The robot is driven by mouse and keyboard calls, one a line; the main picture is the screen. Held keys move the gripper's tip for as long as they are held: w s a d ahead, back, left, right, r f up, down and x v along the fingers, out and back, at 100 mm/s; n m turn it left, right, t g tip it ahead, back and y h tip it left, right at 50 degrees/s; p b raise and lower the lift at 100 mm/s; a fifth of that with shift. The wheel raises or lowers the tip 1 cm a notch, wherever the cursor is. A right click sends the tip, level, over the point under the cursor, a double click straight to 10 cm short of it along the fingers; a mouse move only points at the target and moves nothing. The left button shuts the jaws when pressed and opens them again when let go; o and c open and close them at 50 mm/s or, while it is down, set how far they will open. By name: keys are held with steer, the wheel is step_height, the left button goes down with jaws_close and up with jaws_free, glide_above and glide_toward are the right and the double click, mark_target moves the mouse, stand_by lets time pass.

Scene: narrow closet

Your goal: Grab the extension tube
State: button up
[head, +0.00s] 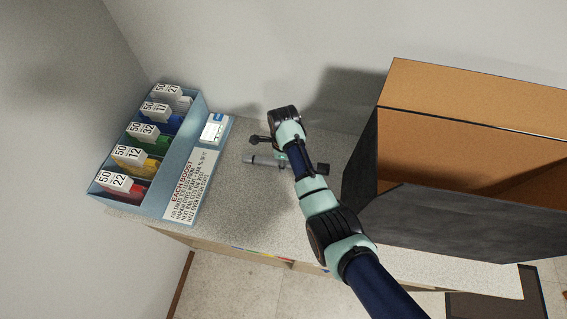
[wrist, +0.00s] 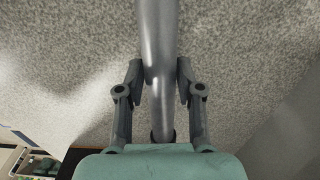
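The extension tube (head: 262,160) is a grey tube lying across the speckled worktop in the head view, partly hidden under my arm. In the wrist view the tube (wrist: 160,45) runs from the top edge down between my fingers, with a narrower lower part and a dark ring near its end. My gripper (wrist: 160,82) has one finger on each side of the tube, very close to its sides. I cannot tell whether the fingers press on it. In the head view my gripper is mostly hidden below my wrist.
A blue divided tray (head: 157,206) with coloured, numbered cards stands left of the tube on the speckled worktop (head: 240,215). A large dark box (head: 440,240) with a tan interior stands close on the right. Walls close in behind and left. The worktop in front is clear.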

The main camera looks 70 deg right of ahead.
jaws_close()
steer(key=shift+r, duration=0.1)
step_height(320, 180, up, 20)
steer(key=p, duration=0.9)
